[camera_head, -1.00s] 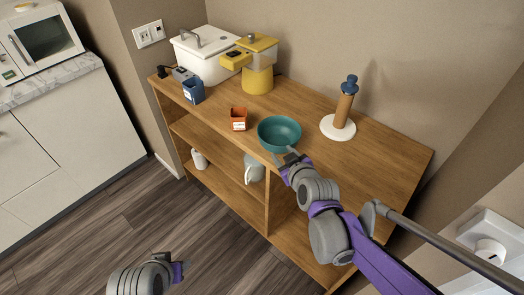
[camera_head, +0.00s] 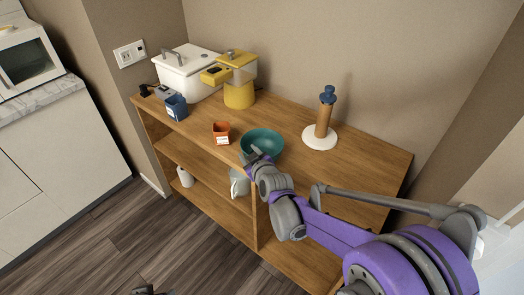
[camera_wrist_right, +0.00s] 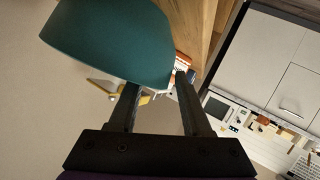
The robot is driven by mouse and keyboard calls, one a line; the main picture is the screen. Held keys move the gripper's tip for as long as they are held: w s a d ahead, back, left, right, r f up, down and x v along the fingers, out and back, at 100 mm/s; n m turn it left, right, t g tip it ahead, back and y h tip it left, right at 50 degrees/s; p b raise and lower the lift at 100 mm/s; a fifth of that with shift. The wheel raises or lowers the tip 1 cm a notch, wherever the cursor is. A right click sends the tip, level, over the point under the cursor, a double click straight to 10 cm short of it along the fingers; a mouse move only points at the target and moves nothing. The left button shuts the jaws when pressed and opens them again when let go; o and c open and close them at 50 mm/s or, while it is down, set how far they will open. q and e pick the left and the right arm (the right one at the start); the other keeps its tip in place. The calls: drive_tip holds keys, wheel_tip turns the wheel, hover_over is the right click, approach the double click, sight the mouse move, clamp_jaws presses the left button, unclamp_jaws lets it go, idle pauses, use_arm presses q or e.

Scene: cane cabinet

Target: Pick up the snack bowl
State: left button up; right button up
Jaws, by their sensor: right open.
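The snack bowl is a teal bowl (camera_head: 263,142), upright on the wooden cabinet top (camera_head: 352,160) near its front edge. My right gripper (camera_head: 260,154) is at the bowl's near side. In the right wrist view the bowl (camera_wrist_right: 108,38) fills the upper left, and its edge reaches between the two fingers of the right gripper (camera_wrist_right: 157,84). The fingers are apart and hold nothing. The left fingertip is hidden behind the bowl; I cannot tell whether it touches. My left gripper (camera_head: 146,291) barely shows at the bottom edge; its jaws are not clear.
A yellow appliance (camera_head: 239,92) and a white box (camera_head: 190,73) stand behind. A paper towel holder (camera_head: 323,120) stands to the right. A white jug (camera_head: 240,183) is on the shelf below.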

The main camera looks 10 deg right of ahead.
drive_tip(key=shift+x, duration=1.25)
drive_tip(key=shift+s, duration=0.1)
clamp_jaws()
